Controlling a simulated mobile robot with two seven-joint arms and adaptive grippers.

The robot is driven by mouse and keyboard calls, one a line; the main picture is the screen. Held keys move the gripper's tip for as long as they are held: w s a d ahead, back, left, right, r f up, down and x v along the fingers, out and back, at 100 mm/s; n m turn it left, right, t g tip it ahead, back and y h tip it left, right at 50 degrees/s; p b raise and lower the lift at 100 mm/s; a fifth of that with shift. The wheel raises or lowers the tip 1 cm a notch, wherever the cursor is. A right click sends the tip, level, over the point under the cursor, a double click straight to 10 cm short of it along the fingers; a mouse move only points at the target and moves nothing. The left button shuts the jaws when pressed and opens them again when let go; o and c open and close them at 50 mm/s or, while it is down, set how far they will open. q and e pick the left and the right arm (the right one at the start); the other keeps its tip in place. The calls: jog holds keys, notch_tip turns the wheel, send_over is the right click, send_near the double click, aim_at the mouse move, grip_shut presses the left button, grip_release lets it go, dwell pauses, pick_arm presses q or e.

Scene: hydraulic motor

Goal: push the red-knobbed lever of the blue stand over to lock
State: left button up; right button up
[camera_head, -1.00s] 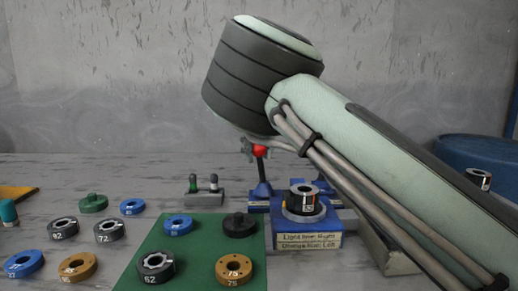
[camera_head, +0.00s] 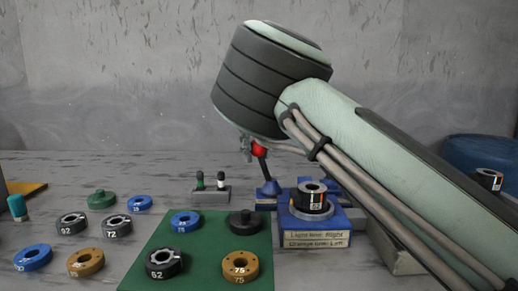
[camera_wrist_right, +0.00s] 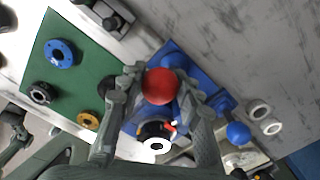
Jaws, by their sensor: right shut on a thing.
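The blue stand (camera_head: 318,225) is right of centre in the head view, its front label partly readable. A black cylindrical part (camera_head: 312,203) sits on it. The lever's red knob (camera_head: 259,149) is at its back left, and its dark shaft leans left from the blue foot (camera_head: 268,188). My right gripper (camera_wrist_right: 160,92) reaches down from above, its fingers shut on the red knob, which also shows in the wrist view (camera_wrist_right: 159,86). A grey jointed part at the wrist view's lower left may be my left gripper (camera_wrist_right: 14,138).
A green mat (camera_head: 200,223) with several ring parts lies left of the stand. More rings lie further left. A small grey block (camera_head: 210,194) with two pegs stands behind the mat. A blue round container (camera_head: 480,152) is at the far right.

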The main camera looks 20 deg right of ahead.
jog(key=shift+w+a+f, duration=0.15)
jog(key=shift+a+f, duration=0.05)
jog(key=shift+a, duration=0.4)
jog(key=shift+a+f, duration=0.1)
jog(key=shift+f, duration=0.05)
jog(key=shift+o, duration=0.3)
jog(key=shift+w+a+f+b, duration=0.1)
jog(key=shift+a+f+b, duration=0.25)
jog(key=shift+a, duration=0.3)
jog(key=o, duration=0.7)
jog(key=shift+r, duration=0.1)
